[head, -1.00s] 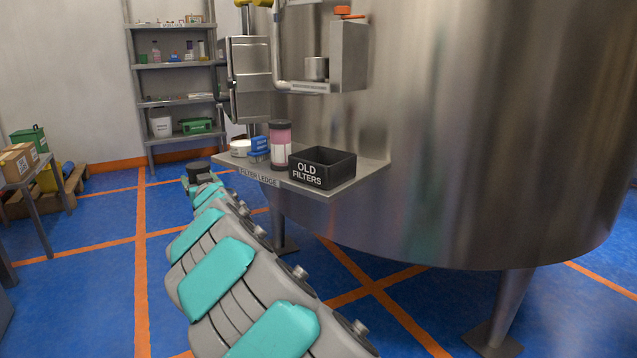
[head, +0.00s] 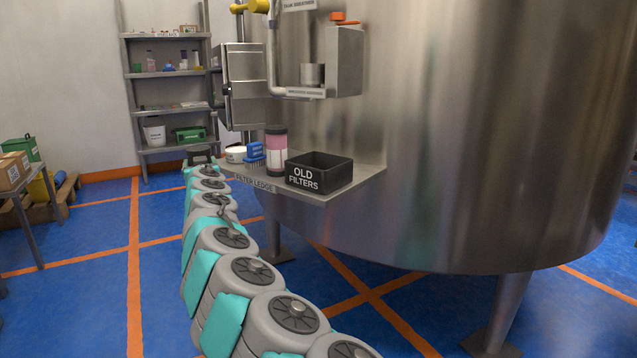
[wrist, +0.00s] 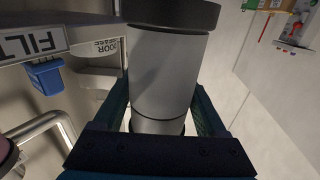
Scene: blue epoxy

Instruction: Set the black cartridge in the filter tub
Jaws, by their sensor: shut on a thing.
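My gripper (wrist: 163,98) is shut on a cylinder with a grey-white body (wrist: 168,75) and black end caps, which I take as the black cartridge. One teal-dark finger is on each side of it. In the head view my gripper (head: 201,156) is at the far end of my arm, left of the ledge; the cartridge cannot be made out clearly there. The filter tub (head: 318,172), a black open box marked OLD FILTERS, stands on the right part of the filter ledge (head: 254,183). Its inside looks empty from here, but the floor is hidden.
A pink cartridge with dark ends (head: 276,150) stands on the ledge just left of the tub. The steel tank (head: 480,140) rises behind. A pipe and box (head: 345,62) hang above the ledge.

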